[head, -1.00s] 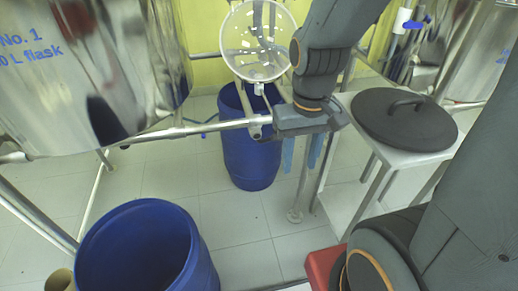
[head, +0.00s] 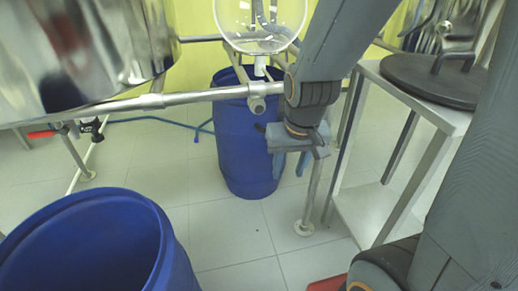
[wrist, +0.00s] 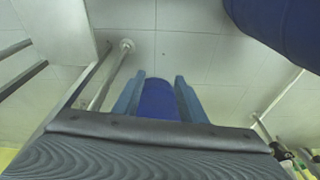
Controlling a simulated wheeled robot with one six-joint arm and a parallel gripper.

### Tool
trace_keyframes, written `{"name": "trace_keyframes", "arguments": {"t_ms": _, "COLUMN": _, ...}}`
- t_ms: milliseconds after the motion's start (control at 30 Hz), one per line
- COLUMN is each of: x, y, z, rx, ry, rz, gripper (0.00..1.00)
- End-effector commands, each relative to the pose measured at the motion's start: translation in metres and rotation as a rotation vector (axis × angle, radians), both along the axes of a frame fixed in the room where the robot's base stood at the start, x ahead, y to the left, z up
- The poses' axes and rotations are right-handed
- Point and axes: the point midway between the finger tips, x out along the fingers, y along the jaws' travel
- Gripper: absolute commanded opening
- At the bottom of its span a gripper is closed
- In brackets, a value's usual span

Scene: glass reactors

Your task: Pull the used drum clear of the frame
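A blue drum (head: 245,150) stands upright on the floor under the frame rail (head: 215,94), below the glass vessel (head: 262,25). I take it as the used drum. My gripper (head: 290,166) points down at the drum's right side, in front of it in the head view, fingers apart. In the wrist view, the gripper (wrist: 158,98) shows its two blue-grey fingers apart, with a blue rounded surface (wrist: 158,98) between them, probably the drum. Whether they touch it, I cannot tell. The gripper body hides part of it.
A second, open blue drum (head: 90,245) stands at the front left. A white stand (head: 445,118) with a black lid (head: 435,80) is at the right. A steel vessel (head: 70,50) hangs at the upper left. Tiled floor between the drums is clear.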

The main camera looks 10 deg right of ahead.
Motion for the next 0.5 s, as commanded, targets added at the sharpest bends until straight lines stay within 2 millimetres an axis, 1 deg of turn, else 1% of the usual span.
{"name": "trace_keyframes", "arguments": {"t_ms": 33, "x": 0.013, "y": 0.001, "z": -0.022, "rx": 0.007, "ry": -0.02, "rz": -0.025, "gripper": 0.38}}
{"name": "trace_keyframes", "arguments": {"t_ms": 167, "x": 0.046, "y": 0.002, "z": -0.054, "rx": 0.043, "ry": -0.098, "rz": -0.14, "gripper": 0.38}}
{"name": "trace_keyframes", "arguments": {"t_ms": 267, "x": 0.086, "y": 0.004, "z": -0.081, "rx": 0.111, "ry": -0.198, "rz": -0.311, "gripper": 0.38}}
{"name": "trace_keyframes", "arguments": {"t_ms": 300, "x": 0.103, "y": 0.005, "z": -0.086, "rx": 0.15, "ry": -0.244, "rz": -0.392, "gripper": 0.38}}
{"name": "trace_keyframes", "arguments": {"t_ms": 367, "x": 0.125, "y": 0.006, "z": -0.091, "rx": 0.215, "ry": -0.31, "rz": -0.514, "gripper": 0.38}}
{"name": "trace_keyframes", "arguments": {"t_ms": 400, "x": 0.14, "y": 0.007, "z": -0.094, "rx": 0.262, "ry": -0.353, "rz": -0.595, "gripper": 0.38}}
{"name": "trace_keyframes", "arguments": {"t_ms": 467, "x": 0.16, "y": 0.007, "z": -0.096, "rx": 0.343, "ry": -0.415, "rz": -0.717, "gripper": 0.38}}
{"name": "trace_keyframes", "arguments": {"t_ms": 500, "x": 0.173, "y": 0.008, "z": -0.098, "rx": 0.405, "ry": -0.455, "rz": -0.799, "gripper": 0.38}}
